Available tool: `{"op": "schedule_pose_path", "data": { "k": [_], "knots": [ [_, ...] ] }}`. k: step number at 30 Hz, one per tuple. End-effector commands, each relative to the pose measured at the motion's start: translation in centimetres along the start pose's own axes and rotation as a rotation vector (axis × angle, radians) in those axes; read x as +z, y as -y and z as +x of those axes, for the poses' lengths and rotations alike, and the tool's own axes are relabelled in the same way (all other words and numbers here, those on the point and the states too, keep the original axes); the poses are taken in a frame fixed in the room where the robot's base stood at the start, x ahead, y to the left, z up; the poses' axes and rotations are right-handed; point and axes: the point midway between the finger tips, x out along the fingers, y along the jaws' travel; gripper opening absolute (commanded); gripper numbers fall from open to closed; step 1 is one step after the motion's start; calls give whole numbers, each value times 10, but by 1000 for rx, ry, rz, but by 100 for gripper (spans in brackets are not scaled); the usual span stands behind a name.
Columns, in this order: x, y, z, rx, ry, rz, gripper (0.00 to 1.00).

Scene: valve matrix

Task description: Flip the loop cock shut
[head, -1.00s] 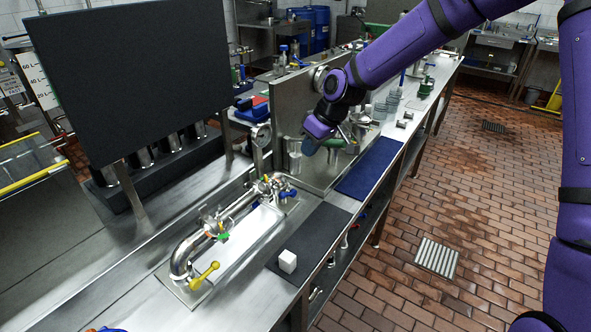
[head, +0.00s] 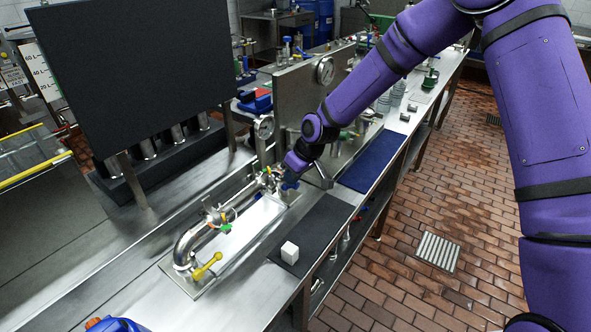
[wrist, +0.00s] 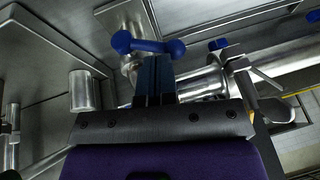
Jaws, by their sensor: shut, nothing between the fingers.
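The steel pipe loop (head: 187,243) lies on the bench with several coloured handles. No label shows which one is the loop cock. My gripper (wrist: 154,60) is shut and empty, at the far end of the loop. In the wrist view, a blue handle with rounded ends (wrist: 148,46) lies just beyond the fingertips. I cannot tell whether they touch it.
A steel panel with a round gauge (head: 325,71) stands behind my gripper, and a smaller gauge (head: 265,127) to its left. A white cube (head: 290,253) sits on a dark mat (head: 325,222). A blue mat (head: 371,163) lies farther back.

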Motion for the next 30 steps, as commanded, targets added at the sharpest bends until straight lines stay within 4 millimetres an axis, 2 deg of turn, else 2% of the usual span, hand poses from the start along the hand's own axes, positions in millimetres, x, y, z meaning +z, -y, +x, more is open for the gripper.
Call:
{"op": "schedule_pose_path", "data": {
  "k": [11, 19, 30],
  "knots": [
    [1, 2, 2, -1, 0, -1, 0],
    [9, 19, 20, -2, 2, -1, 0],
    [7, 19, 18, 0, 0, -1, 0]
  ]
}}
